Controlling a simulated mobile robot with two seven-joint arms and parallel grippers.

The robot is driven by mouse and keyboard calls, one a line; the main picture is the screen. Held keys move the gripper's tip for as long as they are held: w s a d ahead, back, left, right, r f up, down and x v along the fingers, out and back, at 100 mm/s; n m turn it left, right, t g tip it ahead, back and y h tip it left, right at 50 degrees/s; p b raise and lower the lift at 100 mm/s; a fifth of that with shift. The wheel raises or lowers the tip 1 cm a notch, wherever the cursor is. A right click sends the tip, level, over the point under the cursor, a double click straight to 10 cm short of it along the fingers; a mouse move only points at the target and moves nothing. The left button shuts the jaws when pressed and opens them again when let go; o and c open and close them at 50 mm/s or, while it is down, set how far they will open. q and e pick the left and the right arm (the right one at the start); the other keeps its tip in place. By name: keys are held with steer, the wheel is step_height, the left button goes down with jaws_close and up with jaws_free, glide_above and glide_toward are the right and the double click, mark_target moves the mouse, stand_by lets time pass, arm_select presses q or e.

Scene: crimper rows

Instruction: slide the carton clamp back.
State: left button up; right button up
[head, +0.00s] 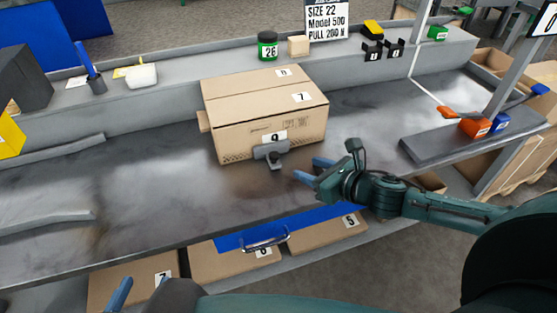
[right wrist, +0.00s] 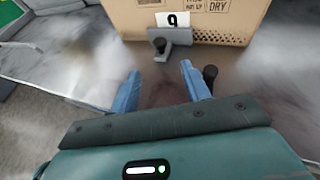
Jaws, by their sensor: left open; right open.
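The carton clamp (head: 270,152) is a small grey bracket with a stubby handle, at the front face of a closed cardboard carton (head: 235,138) labelled 9 and 7. In the right wrist view the clamp (right wrist: 178,37) stands against the carton below the 9 label. My right gripper (head: 308,169) is open and empty, just to the right of the clamp and apart from it. In the right wrist view its two blue fingers (right wrist: 160,75) point toward the clamp with a gap between. My left gripper (head: 138,293) is at the bottom left edge, open and mostly cut off.
A back ledge holds a green jar (head: 267,46), a wooden block (head: 298,45) and black holders. Below the front edge are a blue drawer (head: 300,232) and numbered cartons.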

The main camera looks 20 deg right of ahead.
mark_target(277, 157)
steer(key=b+x, duration=0.2)
steer(key=x, duration=1)
arm_select(q)
steer(key=shift+w+d+f+m, duration=0.1)
steer(key=shift+d+f+m, duration=0.1)
steer(key=shift+f, duration=0.4)
steer(key=shift+w+d+f+m, duration=0.1)
steer(key=shift+d+f+m, duration=0.1)
steer(key=shift+f, duration=0.35)
arm_select(e)
steer(key=shift+c, duration=0.5)
jaws_close()
